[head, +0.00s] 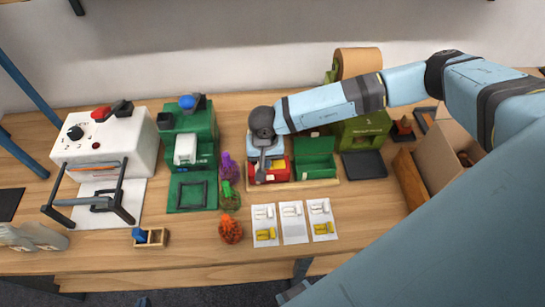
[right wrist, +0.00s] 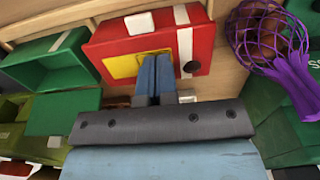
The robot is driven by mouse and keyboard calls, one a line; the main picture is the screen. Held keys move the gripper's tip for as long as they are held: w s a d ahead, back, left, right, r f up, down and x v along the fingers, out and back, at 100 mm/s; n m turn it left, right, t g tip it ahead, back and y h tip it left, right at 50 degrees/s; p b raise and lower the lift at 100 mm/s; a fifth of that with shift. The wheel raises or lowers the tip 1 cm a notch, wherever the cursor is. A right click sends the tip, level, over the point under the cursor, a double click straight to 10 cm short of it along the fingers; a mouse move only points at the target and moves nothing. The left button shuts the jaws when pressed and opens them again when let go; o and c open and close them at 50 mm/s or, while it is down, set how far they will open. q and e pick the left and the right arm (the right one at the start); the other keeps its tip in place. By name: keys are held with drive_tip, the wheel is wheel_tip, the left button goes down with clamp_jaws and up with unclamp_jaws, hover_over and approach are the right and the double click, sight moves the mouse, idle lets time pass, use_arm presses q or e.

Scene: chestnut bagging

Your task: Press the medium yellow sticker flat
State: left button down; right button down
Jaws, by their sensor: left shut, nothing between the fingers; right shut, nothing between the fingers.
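The yellow sticker (right wrist: 122,66) lies on the face of the red box (right wrist: 205,38), beside a white stripe. In the head view the red box (head: 278,166) sits on a wooden tray, partly hidden by my right gripper. My right gripper (right wrist: 153,62) is shut and empty, its blue fingertips over the sticker's right part, at or very close to its surface. In the head view it points down at the box (head: 262,178). The fingers hide part of the sticker, so I cannot tell whether all of it lies flat.
An open green box (head: 316,160) stands right of the red box. Purple, green and orange net bags (head: 231,229) stand to the left. White cards (head: 293,237) lie in front, the outer two with yellow stickers. A green press (head: 190,150) and white machine (head: 105,140) stand further left.

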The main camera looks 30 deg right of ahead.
idle(0.4)
drive_tip(key=shift+r+p, duration=1.65)
drive_tip(key=shift+r, duration=1.85)
